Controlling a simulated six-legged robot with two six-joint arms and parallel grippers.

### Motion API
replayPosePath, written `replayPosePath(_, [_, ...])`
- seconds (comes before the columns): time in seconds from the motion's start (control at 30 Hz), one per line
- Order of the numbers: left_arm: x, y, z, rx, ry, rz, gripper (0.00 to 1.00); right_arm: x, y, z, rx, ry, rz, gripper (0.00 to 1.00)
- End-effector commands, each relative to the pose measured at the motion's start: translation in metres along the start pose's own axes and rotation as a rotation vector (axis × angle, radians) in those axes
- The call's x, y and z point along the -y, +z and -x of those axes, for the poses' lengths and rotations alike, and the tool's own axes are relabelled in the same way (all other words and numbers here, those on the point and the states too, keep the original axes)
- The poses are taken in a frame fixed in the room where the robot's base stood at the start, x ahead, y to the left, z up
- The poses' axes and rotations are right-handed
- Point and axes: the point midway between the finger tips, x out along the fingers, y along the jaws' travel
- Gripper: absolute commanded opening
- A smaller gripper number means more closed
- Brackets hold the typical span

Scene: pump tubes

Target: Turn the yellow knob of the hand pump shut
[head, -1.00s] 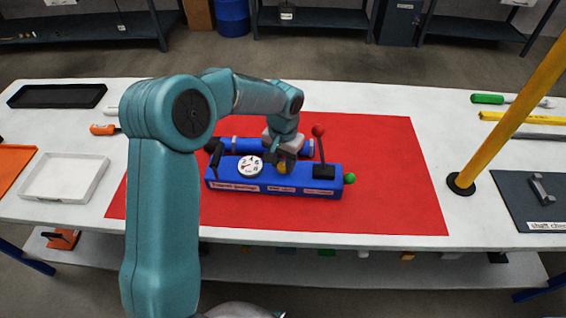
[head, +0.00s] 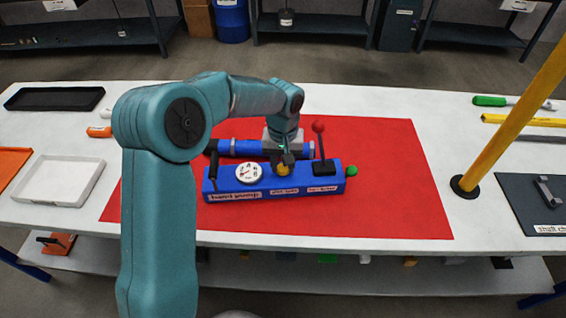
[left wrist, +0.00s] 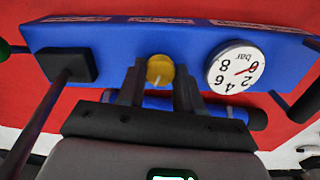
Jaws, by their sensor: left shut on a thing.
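The blue hand pump (head: 222,189) lies on a red mat, with a white round gauge (head: 249,172) on its top. The yellow knob (head: 283,170) is on the pump's top, right of the gauge in the head view. My left gripper (head: 283,161) reaches down over the knob. In the left wrist view the left gripper's (left wrist: 160,75) two dark fingers stand on either side of the yellow knob (left wrist: 160,69), shut on it. A pale mark on the knob points toward my wrist. The gauge (left wrist: 235,67) shows beside it. My right gripper is not in view.
A black-based lever with a red ball (head: 318,127) stands just right of the knob. A green ball (head: 351,171) is at the pump's right end. A blue cylinder (head: 242,147) lies behind the pump. A yellow post (head: 505,125) rises at the right. The red mat (head: 395,180) is clear there.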

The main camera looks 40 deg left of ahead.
Motion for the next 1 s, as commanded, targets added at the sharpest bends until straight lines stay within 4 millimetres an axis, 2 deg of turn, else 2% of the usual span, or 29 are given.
replayPosePath(0.77, [-0.0001,-0.0007,0.0013,-0.003,0.001,-0.001,0.05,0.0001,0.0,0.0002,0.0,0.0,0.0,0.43])
replayPosePath(0.8, [-0.0001,-0.0006,0.0013,-0.003,0.001,-0.001,0.45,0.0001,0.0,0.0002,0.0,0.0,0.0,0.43])
replayPosePath(0.83, [-0.0001,-0.0006,0.0013,-0.003,0.001,-0.001,0.55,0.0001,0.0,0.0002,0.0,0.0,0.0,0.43])
replayPosePath(0.87, [-0.0001,-0.0006,0.0012,-0.003,0.001,-0.001,0.61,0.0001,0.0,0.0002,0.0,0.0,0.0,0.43])
replayPosePath(1.0, [-0.0001,-0.0003,0.0007,-0.002,0.001,-0.001,0.61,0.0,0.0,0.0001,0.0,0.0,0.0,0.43])
